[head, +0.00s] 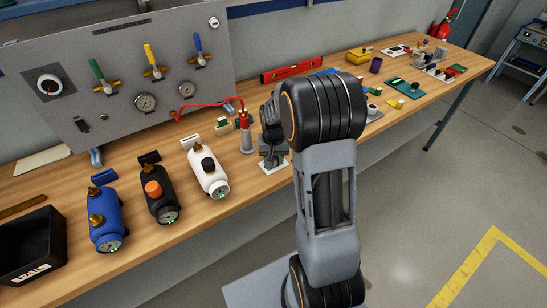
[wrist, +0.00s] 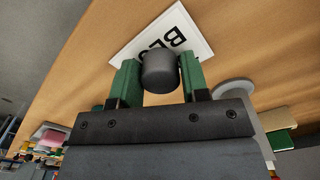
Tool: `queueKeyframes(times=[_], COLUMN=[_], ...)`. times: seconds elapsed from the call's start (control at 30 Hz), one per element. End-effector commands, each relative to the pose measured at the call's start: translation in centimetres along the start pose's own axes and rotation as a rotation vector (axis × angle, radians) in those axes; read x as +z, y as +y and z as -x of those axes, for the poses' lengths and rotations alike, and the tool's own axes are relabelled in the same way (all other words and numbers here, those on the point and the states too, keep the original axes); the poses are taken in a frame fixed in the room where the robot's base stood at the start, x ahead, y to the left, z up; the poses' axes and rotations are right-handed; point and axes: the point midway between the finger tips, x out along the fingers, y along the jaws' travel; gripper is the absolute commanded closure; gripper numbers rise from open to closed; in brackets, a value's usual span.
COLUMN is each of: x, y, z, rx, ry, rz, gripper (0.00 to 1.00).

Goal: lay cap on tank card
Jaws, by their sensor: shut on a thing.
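My gripper (wrist: 159,78) is shut on a dark grey round cap (wrist: 160,66), with one green-padded finger on each side of it. I cannot tell whether the cap touches the card. In the head view, my gripper (head: 272,155) points down at the bench, and part of the white card (head: 265,167) shows beneath it. The cap is hidden there by my gripper and arm.
A blue tank (head: 106,222), a black tank with an orange knob (head: 160,198) and a white tank (head: 211,178) lie left of my gripper. A black bin (head: 32,247) is far left.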

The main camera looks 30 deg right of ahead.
Motion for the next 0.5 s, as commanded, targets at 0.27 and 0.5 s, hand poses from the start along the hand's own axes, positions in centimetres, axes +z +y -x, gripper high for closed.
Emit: queueKeyframes(times=[0.27,0.5], x=[-0.01,-0.01], y=[-0.02,-0.02], z=[-0.13,-0.30], rx=[0.000,0.000], ry=[0.001,0.001], rz=[0.000,0.000], gripper=[0.79,0.45])
